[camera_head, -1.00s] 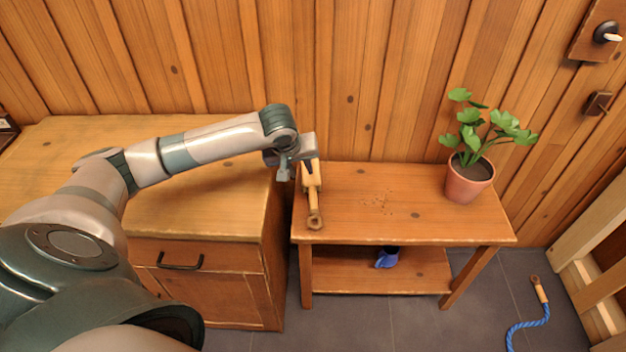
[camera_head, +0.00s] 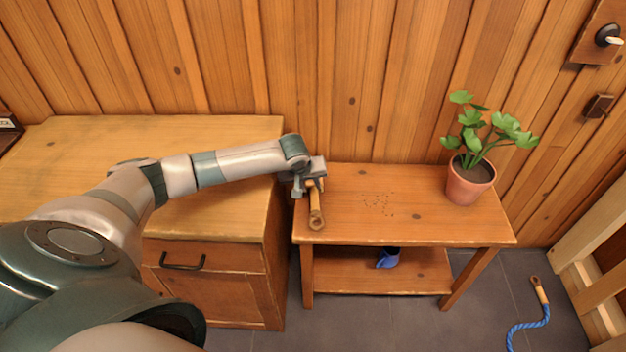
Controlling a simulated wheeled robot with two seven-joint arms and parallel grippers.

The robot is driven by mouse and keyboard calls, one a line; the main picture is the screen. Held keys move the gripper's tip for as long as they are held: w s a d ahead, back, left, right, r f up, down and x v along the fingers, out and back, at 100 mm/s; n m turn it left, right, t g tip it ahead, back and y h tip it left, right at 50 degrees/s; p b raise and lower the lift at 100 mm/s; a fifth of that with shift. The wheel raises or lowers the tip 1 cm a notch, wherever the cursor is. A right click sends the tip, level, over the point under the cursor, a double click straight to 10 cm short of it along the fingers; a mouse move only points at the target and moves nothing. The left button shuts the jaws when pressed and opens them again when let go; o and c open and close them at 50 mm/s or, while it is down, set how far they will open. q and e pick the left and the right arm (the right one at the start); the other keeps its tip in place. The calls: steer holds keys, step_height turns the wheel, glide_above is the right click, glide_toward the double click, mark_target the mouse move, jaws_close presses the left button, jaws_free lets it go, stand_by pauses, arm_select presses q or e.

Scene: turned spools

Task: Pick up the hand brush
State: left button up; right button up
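The hand brush (camera_head: 316,212) lies near the left end of the low wooden table (camera_head: 400,228). Its light wooden handle points toward me, with a rounded end near the front edge. My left gripper (camera_head: 308,187) is down at the far part of the brush, and its body covers the brush head. The fingers are small and partly hidden here, so I cannot tell whether they are open or closed on it. My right gripper is not in view.
A potted plant (camera_head: 469,182) stands at the table's right end. Dark crumbs (camera_head: 378,203) lie mid-table. A blue object (camera_head: 387,259) is on the lower shelf. A wooden cabinet (camera_head: 215,225) adjoins on the left. A blue rope (camera_head: 527,325) lies on the floor.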

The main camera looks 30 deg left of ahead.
mark_target(313, 193)
arm_select(q)
steer(key=shift+w+f, duration=0.15)
steer(key=shift+f, duration=0.1)
steer(key=shift+f, duration=0.1)
